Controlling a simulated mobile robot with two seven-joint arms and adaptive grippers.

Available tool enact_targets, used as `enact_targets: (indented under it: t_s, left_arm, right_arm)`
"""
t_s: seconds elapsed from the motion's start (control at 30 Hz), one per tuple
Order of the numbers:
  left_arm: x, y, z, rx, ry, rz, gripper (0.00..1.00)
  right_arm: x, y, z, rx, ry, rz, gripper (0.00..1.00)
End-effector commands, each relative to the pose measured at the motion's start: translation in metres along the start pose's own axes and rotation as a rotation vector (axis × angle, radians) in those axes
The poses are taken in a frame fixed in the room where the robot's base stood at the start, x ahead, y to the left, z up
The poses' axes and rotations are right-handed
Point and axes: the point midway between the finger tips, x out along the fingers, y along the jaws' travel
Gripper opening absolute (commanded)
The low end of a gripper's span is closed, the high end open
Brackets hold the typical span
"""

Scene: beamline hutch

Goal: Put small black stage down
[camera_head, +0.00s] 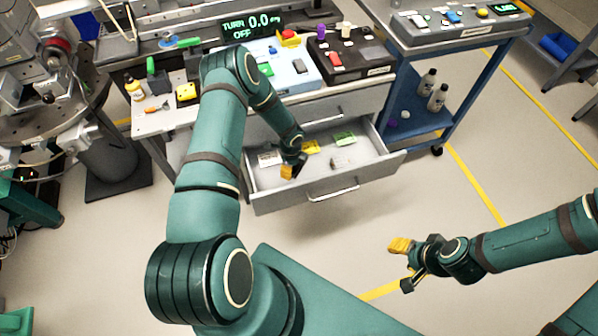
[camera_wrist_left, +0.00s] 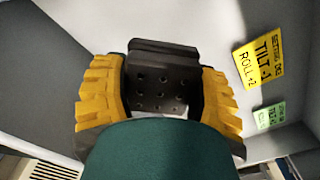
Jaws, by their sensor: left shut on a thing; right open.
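The small black stage (camera_wrist_left: 160,82), a dark block with several holes in its face, is between the yellow fingers of my left gripper (camera_wrist_left: 160,100) in the left wrist view. My left gripper is shut on it. In the head view my left gripper (camera_head: 291,168) is over the left part of the open drawer (camera_head: 262,202). I cannot tell there whether the stage touches the drawer floor. My right gripper (camera_head: 404,266) is open and empty, over bare floor at the lower right.
In the drawer lie a yellow label (camera_head: 311,147), a green label (camera_head: 345,138) and a white label (camera_head: 268,158). A blue cart (camera_head: 455,104) stands right of the drawer.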

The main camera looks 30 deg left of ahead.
Motion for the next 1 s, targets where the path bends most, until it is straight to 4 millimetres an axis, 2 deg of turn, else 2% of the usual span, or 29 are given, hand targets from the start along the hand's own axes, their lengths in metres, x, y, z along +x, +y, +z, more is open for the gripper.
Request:
enact_targets:
  t_s: [0.03,0.27,0.5,0.9,0.93,1.0]
  left_arm:
    - [0.01,0.0,0.0,-0.001,0.001,0.0,0.18]
    - [0.025,-0.001,0.0,-0.003,0.001,-0.001,0.18]
    - [0.056,-0.001,-0.001,-0.002,0.001,-0.001,0.18]
    - [0.059,-0.001,0.0,-0.003,0.0,-0.002,0.18]
    - [0.059,-0.001,0.0,-0.003,0.0,-0.001,0.71]
    - [0.059,-0.001,0.0,-0.003,0.0,-0.001,0.93]
  right_arm:
    - [0.003,0.001,0.0,0.0,0.001,0.0,0.47]
    - [0.007,0.003,-0.001,0.0,0.004,0.0,0.47]
    - [0.015,0.006,-0.002,0.0,0.008,0.001,0.47]
    - [0.014,0.005,-0.002,0.0,0.008,0.001,0.47]
    - [0.014,0.005,-0.002,0.0,0.008,0.001,0.47]
    - [0.014,0.005,-0.002,0.0,0.008,0.001,0.47]
